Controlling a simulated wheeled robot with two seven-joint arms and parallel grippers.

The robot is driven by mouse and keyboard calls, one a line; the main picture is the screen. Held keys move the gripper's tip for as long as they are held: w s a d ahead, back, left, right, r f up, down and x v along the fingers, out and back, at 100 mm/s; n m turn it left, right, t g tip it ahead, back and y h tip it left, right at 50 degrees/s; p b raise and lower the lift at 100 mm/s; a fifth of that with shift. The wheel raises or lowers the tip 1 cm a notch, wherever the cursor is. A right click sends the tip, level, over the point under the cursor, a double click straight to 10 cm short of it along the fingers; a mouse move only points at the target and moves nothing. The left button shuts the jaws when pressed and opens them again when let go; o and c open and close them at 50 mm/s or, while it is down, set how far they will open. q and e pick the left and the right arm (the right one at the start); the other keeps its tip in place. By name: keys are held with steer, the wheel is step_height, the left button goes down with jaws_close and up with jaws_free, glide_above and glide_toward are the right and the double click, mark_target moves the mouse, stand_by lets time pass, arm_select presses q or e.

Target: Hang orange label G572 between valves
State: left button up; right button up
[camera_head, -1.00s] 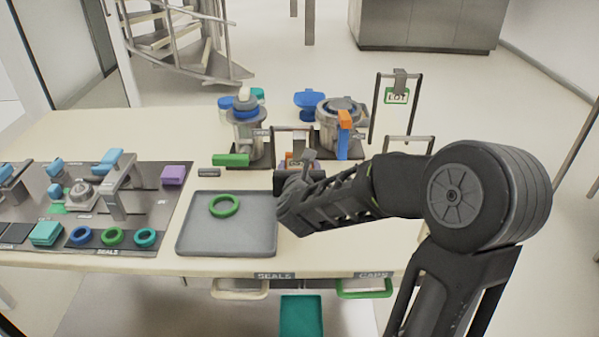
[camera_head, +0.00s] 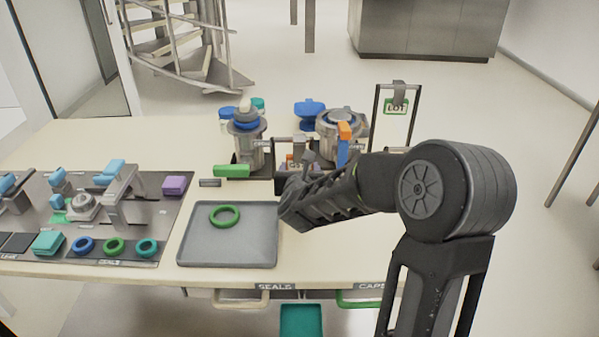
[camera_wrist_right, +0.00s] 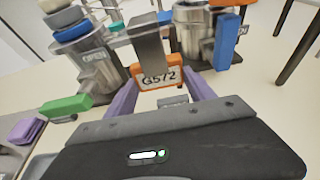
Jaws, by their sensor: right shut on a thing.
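The orange-framed label G572 (camera_wrist_right: 160,77) hangs from a grey hook piece (camera_wrist_right: 150,40) in the wrist view, between the purple fingers of my right gripper (camera_wrist_right: 158,86). The gripper is shut on it. In the head view the right gripper (camera_head: 292,172) is at the dark stand (camera_head: 290,140) between the two valves, and the label is partly hidden. I cannot tell whether the hook touches the stand's bar. My left gripper is out of view.
A grey tray (camera_head: 228,256) holding a green ring (camera_head: 225,216) lies left of my right arm. A dark board (camera_head: 150,215) with fittings and several rings lies further left. A LOT label (camera_head: 396,106) hangs on a frame behind my arm.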

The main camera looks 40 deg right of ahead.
steer(key=shift+w+d+r+p, duration=0.1)
steer(key=shift+w+d+p, duration=0.65)
steer(key=shift+w, duration=0.3)
steer(key=shift+w+d+p, duration=0.6)
steer(key=shift+w+d, duration=0.25)
steer(key=shift+w, duration=0.15)
steer(key=shift+f+b, duration=0.55)
steer(key=shift+b, duration=0.15)
steer(key=shift+f+b, duration=0.35)
steer(key=shift+b, duration=0.4)
steer(key=o, duration=1.7)
steer(key=shift+a, duration=0.1)
steer(key=b+v, duration=0.1)
steer(key=v, duration=0.6)
steer(key=shift+s+a+r, duration=0.15)
steer(key=shift+s+a, duration=0.05)
steer(key=shift+s, duration=0.05)
